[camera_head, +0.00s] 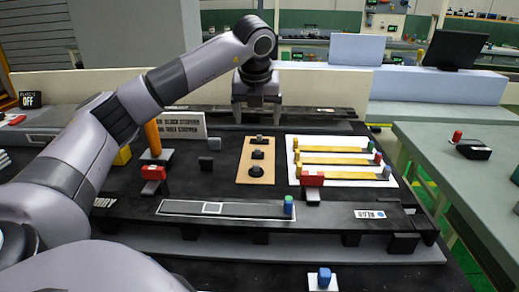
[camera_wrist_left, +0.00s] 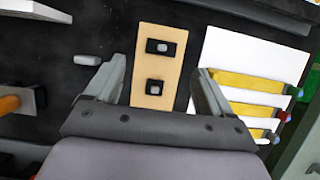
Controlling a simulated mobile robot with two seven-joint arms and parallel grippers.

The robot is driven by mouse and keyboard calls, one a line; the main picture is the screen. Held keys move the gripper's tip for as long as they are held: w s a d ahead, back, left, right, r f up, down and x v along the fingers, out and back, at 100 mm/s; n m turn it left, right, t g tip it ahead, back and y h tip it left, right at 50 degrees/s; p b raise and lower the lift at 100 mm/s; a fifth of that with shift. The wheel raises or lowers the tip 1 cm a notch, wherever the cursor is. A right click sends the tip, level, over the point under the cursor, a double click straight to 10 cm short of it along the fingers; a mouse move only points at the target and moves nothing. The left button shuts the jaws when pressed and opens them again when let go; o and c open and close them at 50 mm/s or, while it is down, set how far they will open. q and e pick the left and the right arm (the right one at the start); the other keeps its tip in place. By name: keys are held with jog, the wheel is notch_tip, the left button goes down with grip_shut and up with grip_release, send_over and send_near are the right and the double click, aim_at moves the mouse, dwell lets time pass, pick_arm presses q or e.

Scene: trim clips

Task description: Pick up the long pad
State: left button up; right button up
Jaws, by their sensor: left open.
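A grey oblong piece (camera_head: 214,143), which looks like the long pad, lies on the black table left of the tan board (camera_head: 242,175). It also shows in the left wrist view (camera_wrist_left: 87,60), left of the tan board and outside the jaws. My right gripper is out of view.
Black clips stand on the tan board. Right of it, a white sheet (camera_head: 338,143) carries yellow strips with coloured ends. An orange post (camera_head: 153,138) stands left, and red clips (camera_head: 312,179) stand nearer. A dark strip (camera_head: 240,210) lies at the front.

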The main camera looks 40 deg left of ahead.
aim_at(259, 141)
pick_arm(q)
jog(key=x, duration=0.6)
jog(key=shift+w+a+f, duration=0.15)
jog(key=shift+w+f, duration=0.1)
jog(key=shift+w, duration=0.15)
jog(key=c, duration=1.1)
